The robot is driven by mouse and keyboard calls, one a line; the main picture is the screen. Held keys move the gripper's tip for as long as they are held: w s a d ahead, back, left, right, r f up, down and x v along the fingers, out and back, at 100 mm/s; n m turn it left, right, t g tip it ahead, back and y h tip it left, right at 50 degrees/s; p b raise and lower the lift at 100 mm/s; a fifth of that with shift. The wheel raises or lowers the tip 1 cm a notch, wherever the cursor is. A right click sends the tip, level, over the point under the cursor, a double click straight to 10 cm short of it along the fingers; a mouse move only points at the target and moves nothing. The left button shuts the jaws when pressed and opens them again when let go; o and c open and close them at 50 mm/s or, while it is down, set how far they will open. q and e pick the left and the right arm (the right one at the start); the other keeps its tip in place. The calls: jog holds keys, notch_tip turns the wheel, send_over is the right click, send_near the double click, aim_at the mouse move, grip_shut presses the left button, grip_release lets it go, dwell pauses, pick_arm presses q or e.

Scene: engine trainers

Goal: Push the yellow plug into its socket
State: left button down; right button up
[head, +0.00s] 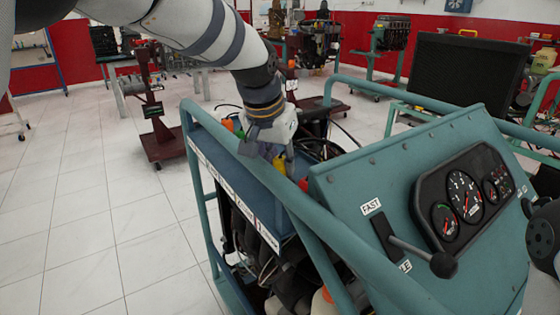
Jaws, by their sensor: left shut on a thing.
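My left gripper (268,146) reaches down over the teal frame rail of an engine trainer and is shut on the yellow plug (280,163). Only a small part of the plug shows below the fingers. The socket cannot be made out; the gripper and the rail hide that area, so I cannot tell how far the plug is from it. My right gripper does not show.
An orange cap (228,125) and a red cap (303,184) sit close to the gripper. The teal rail (330,232) and the gauge panel (463,200) with a throttle lever (441,264) stand to the right. The tiled floor (90,220) at left is clear.

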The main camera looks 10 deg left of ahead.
pick_arm(q)
jog(key=shift+r, duration=0.1)
jog(key=shift+f, duration=0.3)
dwell(0.7)
jog(key=c, duration=1.3)
grip_release()
jog(key=shift+r, duration=3.55)
grip_shut()
jog(key=shift+f, duration=0.25)
